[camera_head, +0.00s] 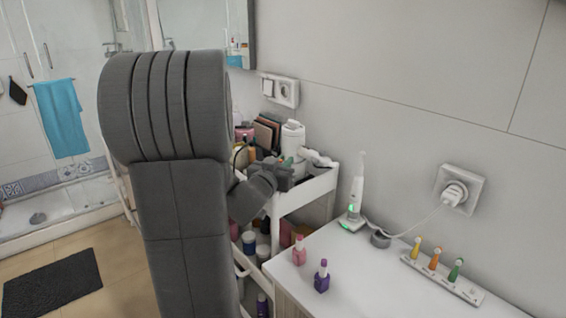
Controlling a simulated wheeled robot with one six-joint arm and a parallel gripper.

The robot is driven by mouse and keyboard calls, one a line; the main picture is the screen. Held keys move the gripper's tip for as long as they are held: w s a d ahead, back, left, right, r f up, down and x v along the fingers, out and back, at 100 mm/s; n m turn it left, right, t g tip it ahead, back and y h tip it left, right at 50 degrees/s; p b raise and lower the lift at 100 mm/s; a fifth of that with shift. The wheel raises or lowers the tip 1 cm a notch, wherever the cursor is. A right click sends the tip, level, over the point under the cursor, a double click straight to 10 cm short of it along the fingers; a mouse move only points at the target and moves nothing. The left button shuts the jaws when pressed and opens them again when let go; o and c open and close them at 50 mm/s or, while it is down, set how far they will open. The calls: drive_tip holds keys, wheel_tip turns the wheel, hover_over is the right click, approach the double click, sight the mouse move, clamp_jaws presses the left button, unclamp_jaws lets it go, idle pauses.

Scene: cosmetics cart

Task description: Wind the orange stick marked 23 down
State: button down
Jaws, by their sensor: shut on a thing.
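My gripper (284,174) is over the right part of the top tray of the white cart (305,192), partly hidden behind my own grey arm. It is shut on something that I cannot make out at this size. I cannot pick out an orange stick marked 23. My arm covers the left part of the cart, and the stick's number and state do not show.
A white bottle (292,139) and brown palettes (266,133) crowd the cart's top behind my gripper. The white counter (350,285) at right holds pink polish (299,251), purple polish (322,277), an electric toothbrush (355,200) and a brush-head stand (462,290).

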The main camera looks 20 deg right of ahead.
drive_tip(key=shift+r+p, duration=0.2)
drive_tip(key=shift+p, duration=0.1)
drive_tip(key=shift+m+g+h+p, duration=0.8)
drive_tip(key=shift+g+p, duration=0.1)
drive_tip(key=shift+g, duration=0.1)
drive_tip(key=m+g+h+p, duration=0.2)
drive_tip(key=g, duration=0.1)
drive_tip(key=shift+s+d+p, duration=0.15)
drive_tip(key=shift+p, duration=0.15)
drive_tip(key=shift+s+d+f+m+g+h+p, duration=0.15)
drive_tip(key=shift+m+g+h+p, duration=0.25)
drive_tip(key=shift+m+g, duration=0.6)
drive_tip(key=shift+s+a+r+m+g+h+p, duration=0.15)
drive_tip(key=shift+m+g+p, duration=0.45)
drive_tip(key=shift+g, duration=0.75)
drive_tip(key=shift+s+d+f+m+g+h+p, duration=0.15)
drive_tip(key=shift+m+g+h+p, duration=0.25)
drive_tip(key=shift+m+g, duration=0.65)
drive_tip(key=shift+g, duration=0.3)
drive_tip(key=c, duration=1.4)
unclamp_jaws()
drive_tip(key=shift+o, duration=0.2)
